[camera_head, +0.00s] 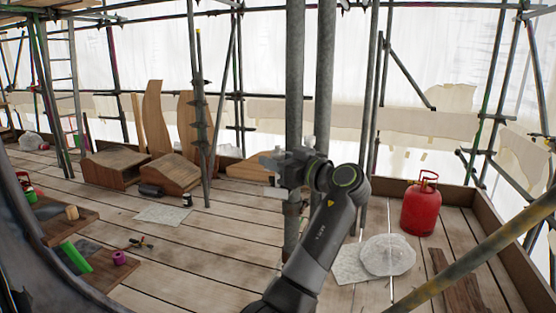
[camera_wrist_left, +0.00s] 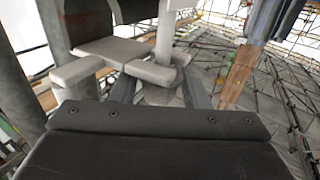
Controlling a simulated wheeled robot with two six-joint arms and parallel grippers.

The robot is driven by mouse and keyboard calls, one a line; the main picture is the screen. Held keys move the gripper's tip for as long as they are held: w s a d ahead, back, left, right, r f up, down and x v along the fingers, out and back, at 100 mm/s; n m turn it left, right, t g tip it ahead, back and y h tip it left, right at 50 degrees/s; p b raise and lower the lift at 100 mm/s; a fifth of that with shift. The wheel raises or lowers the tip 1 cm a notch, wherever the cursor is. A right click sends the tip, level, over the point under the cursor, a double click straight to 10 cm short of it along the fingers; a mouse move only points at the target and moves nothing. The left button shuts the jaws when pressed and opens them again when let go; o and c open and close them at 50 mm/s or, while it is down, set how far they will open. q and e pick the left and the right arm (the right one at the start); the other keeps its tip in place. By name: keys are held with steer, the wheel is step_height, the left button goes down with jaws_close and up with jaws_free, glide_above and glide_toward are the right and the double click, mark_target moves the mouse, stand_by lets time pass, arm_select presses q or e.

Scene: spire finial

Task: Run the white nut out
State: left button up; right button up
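A small pale piece (camera_head: 308,141) shows just above the gripper in the head view. My right gripper is not in view.
Wooden boxes (camera_head: 115,168) stand at left. A green block (camera_head: 76,257) and purple roll (camera_head: 119,257) lie at front left. Scaffold tubes surround the deck.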

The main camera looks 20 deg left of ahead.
arm_select(q)
steer(key=shift+o, duration=0.7)
arm_select(e)
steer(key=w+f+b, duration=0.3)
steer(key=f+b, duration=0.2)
steer(key=b, duration=0.3)
arm_select(q)
steer(key=b+v, duration=0.4)
steer(key=v, duration=1.3)
steer(key=shift+d, duration=0.2)
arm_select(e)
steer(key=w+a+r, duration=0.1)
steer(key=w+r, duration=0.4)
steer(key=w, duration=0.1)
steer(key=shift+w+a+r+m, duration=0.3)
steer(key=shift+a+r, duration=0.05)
